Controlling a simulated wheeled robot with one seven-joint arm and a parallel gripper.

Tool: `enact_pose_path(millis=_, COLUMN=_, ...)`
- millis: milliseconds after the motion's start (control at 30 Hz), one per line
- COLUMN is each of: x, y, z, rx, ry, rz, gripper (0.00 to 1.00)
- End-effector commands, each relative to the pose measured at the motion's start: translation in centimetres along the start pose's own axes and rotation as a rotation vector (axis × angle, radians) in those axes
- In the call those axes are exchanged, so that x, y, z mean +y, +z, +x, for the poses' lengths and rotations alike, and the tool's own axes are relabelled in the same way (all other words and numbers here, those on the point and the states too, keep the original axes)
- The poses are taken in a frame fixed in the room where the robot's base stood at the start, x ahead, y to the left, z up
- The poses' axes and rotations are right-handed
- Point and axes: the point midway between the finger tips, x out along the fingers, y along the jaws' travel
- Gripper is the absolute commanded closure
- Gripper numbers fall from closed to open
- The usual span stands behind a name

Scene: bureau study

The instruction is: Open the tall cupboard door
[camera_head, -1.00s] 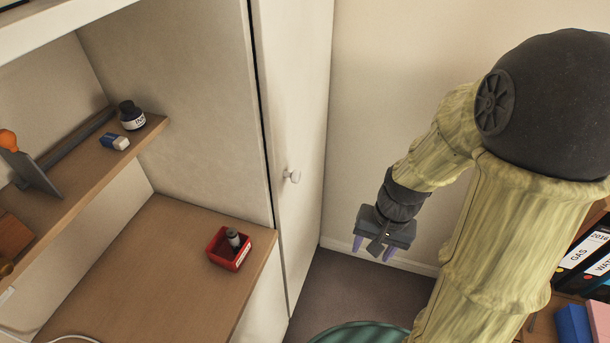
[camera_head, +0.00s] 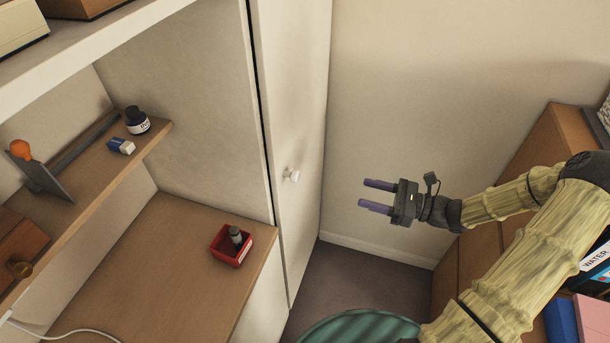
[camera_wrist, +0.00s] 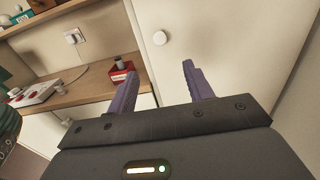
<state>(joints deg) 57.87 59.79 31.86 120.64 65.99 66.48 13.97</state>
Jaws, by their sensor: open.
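The tall cupboard door (camera_head: 300,120) is a narrow cream-white panel beside the desk, and it looks shut. Its round white knob (camera_head: 291,176) sits at about mid-height in the head view. The knob also shows in the wrist view (camera_wrist: 160,38), above and between the fingers. My gripper (camera_head: 372,195) is to the right of the door, its two purple fingers pointing left toward it. The fingers are apart with nothing between them. In the wrist view my gripper (camera_wrist: 158,85) is open and clear of the knob.
A wooden desk (camera_head: 160,260) left of the door holds a red tray (camera_head: 231,245). A shelf (camera_head: 90,175) above it carries an ink bottle (camera_head: 137,120) and an eraser (camera_head: 121,146). A green ribbed round object (camera_head: 360,328) stands below. A wooden cabinet (camera_head: 510,190) is at right.

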Motion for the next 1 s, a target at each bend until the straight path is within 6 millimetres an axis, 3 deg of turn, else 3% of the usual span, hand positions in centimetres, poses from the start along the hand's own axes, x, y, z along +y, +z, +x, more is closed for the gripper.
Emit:
enact_pose_path(millis=267, x=0.1, y=0.0, z=0.2, rx=0.003, ry=0.006, rz=-0.001, gripper=0.49)
enact_pose_path(millis=467, x=0.1, y=0.1, z=1.6, rx=0.002, ry=0.008, rz=0.000, gripper=0.49)
enact_pose_path(millis=1000, x=0.2, y=0.1, z=10.8, rx=0.005, ry=0.009, rz=-0.001, gripper=0.49)
